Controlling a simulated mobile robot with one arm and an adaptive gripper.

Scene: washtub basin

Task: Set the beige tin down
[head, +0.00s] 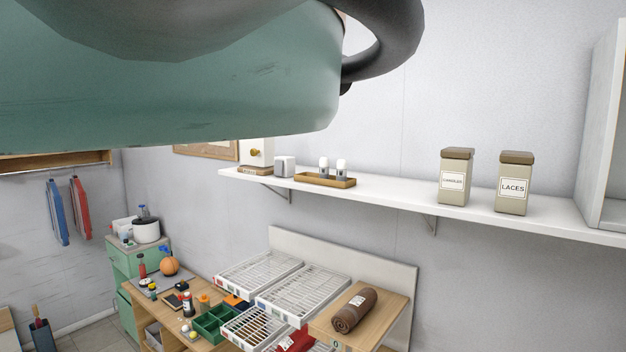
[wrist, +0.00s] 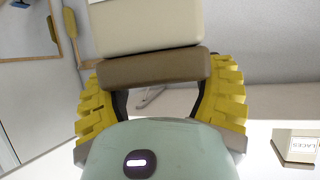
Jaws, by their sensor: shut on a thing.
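The beige tin (wrist: 145,28) with its brown lid is in the wrist view, lid toward my palm. My gripper (wrist: 158,88) has yellow ribbed fingers on both sides of the lid end and is shut on the tin. In the head view my gripper and the held tin do not show; my own teal arm covers the upper left.
A white wall shelf (head: 395,199) bears two similar tins, one (head: 455,178) and one marked LACES (head: 514,186), plus a wooden tray (head: 324,181). Shelf between tray and tins is bare. A white cabinet (head: 608,125) bounds the right end. White racks (head: 303,293) stand below.

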